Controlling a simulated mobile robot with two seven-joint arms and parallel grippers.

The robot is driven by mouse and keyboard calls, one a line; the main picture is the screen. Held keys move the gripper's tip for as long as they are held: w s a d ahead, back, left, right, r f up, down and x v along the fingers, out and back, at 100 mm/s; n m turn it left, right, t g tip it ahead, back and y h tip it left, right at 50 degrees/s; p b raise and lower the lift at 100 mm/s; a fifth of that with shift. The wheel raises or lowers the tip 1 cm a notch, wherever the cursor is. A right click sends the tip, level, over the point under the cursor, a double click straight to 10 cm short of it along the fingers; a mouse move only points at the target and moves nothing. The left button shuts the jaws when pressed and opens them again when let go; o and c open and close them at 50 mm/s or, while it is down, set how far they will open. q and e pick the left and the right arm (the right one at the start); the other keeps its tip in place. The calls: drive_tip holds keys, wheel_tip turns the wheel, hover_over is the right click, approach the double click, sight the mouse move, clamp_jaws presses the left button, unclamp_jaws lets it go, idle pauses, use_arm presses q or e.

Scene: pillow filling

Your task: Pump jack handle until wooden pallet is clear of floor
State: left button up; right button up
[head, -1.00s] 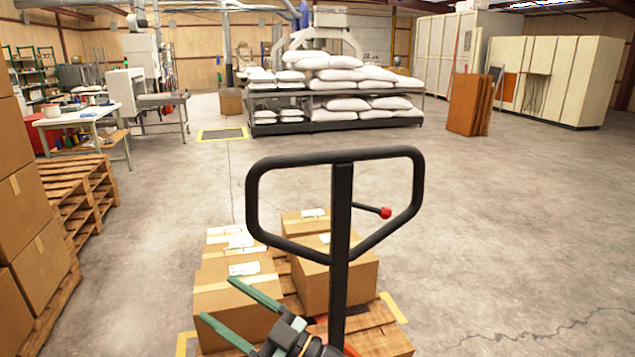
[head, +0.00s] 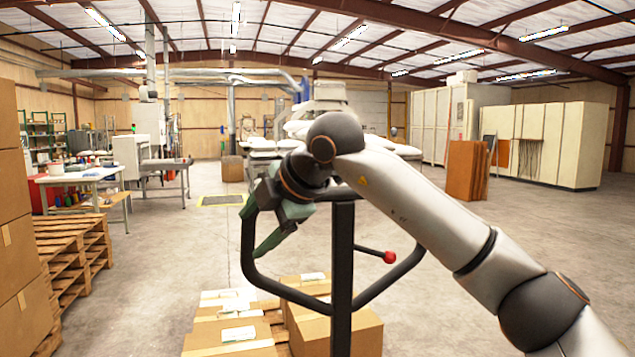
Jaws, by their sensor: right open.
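The black jack handle (head: 343,255) stands upright in the head view, a loop on a central post with a red-tipped lever (head: 389,257) inside it. My right arm reaches in from the right, over the top of the loop. My right gripper (head: 257,230) has green fingers spread apart at the upper left corner of the loop. One finger overlaps the loop's left side; I cannot tell whether they touch. Taped boxes (head: 235,334) of the load show at the bottom. The pallet under them is almost wholly hidden or cut off, so its height above the floor does not show. My left gripper is out of view.
Stacked boxes (head: 20,290) and wooden pallets (head: 75,250) stand at the left. Worktables (head: 85,178) are behind them. White sacks on a rack stand at the back, partly behind my arm. The concrete floor at right is open.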

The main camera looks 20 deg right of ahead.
drive_tip(key=d+r+m+t+h+b, duration=0.1)
drive_tip(key=d+r+m+t+h, duration=0.3)
drive_tip(key=d+r, duration=0.6)
drive_tip(key=shift+m+g+h, duration=0.4)
drive_tip(key=shift+g+h, duration=0.1)
drive_tip(key=shift+g, duration=0.1)
drive_tip(key=p+x, duration=0.1)
drive_tip(key=x, duration=0.2)
drive_tip(key=p+x, duration=0.2)
drive_tip(key=x, duration=0.2)
drive_tip(key=p+x, duration=0.1)
drive_tip(key=x, duration=0.2)
drive_tip(key=shift+a+f, duration=0.15)
drive_tip(key=shift+f, duration=0.45)
drive_tip(key=shift+p+x, duration=0.35)
drive_tip(key=shift+x, duration=0.45)
drive_tip(key=shift+w, duration=0.1)
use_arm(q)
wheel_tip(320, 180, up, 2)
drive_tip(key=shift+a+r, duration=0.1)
use_arm(e)
clamp_jaws()
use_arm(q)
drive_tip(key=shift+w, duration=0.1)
